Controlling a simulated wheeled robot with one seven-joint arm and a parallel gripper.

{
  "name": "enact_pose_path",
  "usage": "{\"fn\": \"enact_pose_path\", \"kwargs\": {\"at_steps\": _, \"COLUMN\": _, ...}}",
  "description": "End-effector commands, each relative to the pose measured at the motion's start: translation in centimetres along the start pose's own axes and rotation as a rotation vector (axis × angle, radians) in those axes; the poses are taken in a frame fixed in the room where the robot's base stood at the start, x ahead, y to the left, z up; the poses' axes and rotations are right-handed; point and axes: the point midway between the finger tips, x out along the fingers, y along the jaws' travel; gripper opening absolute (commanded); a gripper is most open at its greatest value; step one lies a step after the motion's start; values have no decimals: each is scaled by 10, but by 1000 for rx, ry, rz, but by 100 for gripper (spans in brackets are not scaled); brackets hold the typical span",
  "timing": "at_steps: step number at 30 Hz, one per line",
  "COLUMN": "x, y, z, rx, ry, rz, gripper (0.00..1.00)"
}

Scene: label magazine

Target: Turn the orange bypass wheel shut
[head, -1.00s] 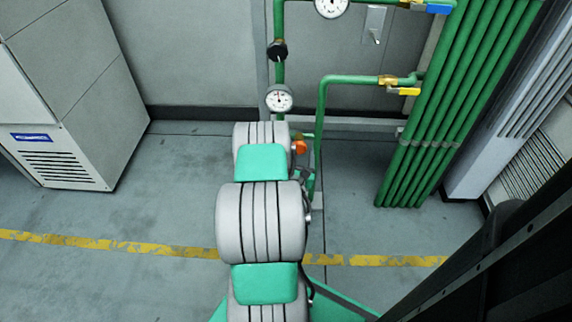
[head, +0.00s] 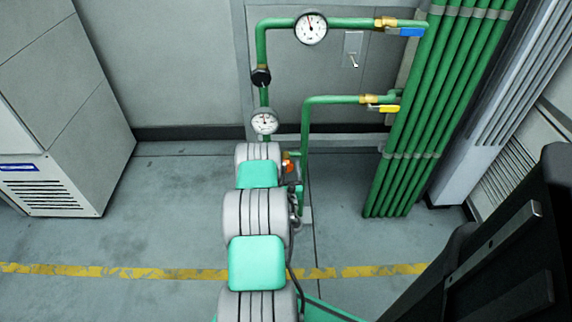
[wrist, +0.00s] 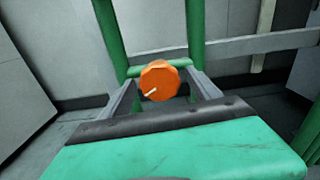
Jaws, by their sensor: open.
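The orange bypass wheel (wrist: 160,80) faces me in the wrist view, on a short green cross pipe between two upright green pipes. A white mark on its face points to the lower left. My gripper (wrist: 164,84) is open, with one grey finger at each side of the wheel in the picture. I cannot tell whether either finger touches it or how far they reach around it. In the head view only a small part of the orange wheel (head: 288,168) shows beside my arm. My arm hides the rest there, and my gripper is hidden too.
Green pipes with pressure gauges (head: 310,28), a blue-handled valve (head: 411,32) and a yellow-handled valve (head: 389,109) run along the wall. A bundle of green pipes (head: 425,120) stands right. A grey cabinet (head: 60,130) stands left. The floor between is clear.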

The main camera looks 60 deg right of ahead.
Motion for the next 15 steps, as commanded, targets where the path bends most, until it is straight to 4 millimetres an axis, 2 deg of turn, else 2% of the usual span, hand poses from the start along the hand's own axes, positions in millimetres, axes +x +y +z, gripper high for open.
{"fn": "enact_pose_path", "kwargs": {"at_steps": 15, "x": 8, "y": 0, "z": 0, "rx": 1, "ry": -1, "rz": 0, "gripper": 71}}
